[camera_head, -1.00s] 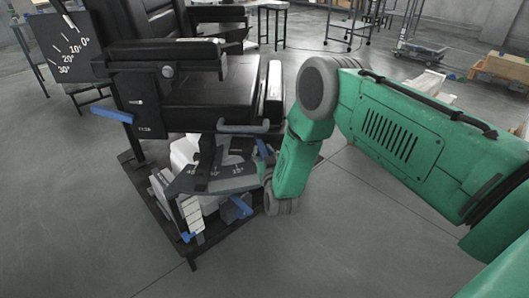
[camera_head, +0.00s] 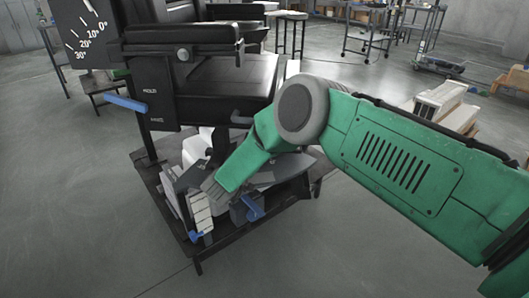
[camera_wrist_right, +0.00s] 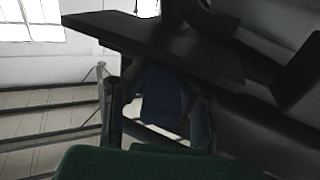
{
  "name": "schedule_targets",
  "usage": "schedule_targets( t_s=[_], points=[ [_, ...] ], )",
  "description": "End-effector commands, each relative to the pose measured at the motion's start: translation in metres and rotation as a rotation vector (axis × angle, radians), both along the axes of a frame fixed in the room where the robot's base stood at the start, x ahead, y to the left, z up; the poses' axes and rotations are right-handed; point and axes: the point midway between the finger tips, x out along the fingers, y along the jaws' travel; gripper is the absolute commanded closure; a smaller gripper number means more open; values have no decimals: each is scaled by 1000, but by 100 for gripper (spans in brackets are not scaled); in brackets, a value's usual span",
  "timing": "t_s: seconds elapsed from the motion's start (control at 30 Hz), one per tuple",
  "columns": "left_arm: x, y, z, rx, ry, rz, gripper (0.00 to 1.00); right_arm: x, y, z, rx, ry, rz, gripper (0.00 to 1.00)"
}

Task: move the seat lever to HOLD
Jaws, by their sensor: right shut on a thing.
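The seat is a black chair (camera_head: 215,88) on a dark base frame. A blue lever (camera_head: 125,104) sticks out left from its side panel, beside small white lettering, the upper word seeming to read HOLD (camera_head: 153,87). A second blue-grey handle (camera_head: 241,119) is partly covered by my right arm in front of the seat. My right gripper (camera_wrist_right: 160,115) shows in the wrist view with a finger on each side of a dark blue handle (camera_wrist_right: 165,100), shut on it. Which handle this is I cannot tell. In the head view the fingertips are hard to make out. My left gripper is out of view.
A black angle scale (camera_head: 85,32) stands at the back left. Below the seat are a grey curved plate (camera_head: 275,172), a blue pedal-like part (camera_head: 252,207) and a pale stepped block (camera_head: 200,212). Open floor (camera_head: 75,220) lies left and in front.

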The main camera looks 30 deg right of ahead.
Motion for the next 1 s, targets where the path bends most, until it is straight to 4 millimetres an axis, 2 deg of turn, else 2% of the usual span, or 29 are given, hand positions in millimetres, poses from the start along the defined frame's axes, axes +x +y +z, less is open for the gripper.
schedule_targets(
  t_s=[0.53,0.57,0.6,1.0],
  points=[
    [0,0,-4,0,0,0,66,2,3,-1,2,3,-21,100],
    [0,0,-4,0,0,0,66,2,3,-1,2,3,-21,67],
    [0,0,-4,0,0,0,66,2,3,-1,2,3,-21,57],
    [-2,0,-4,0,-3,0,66,-1,7,0,0,0,-22,57]
  ],
)
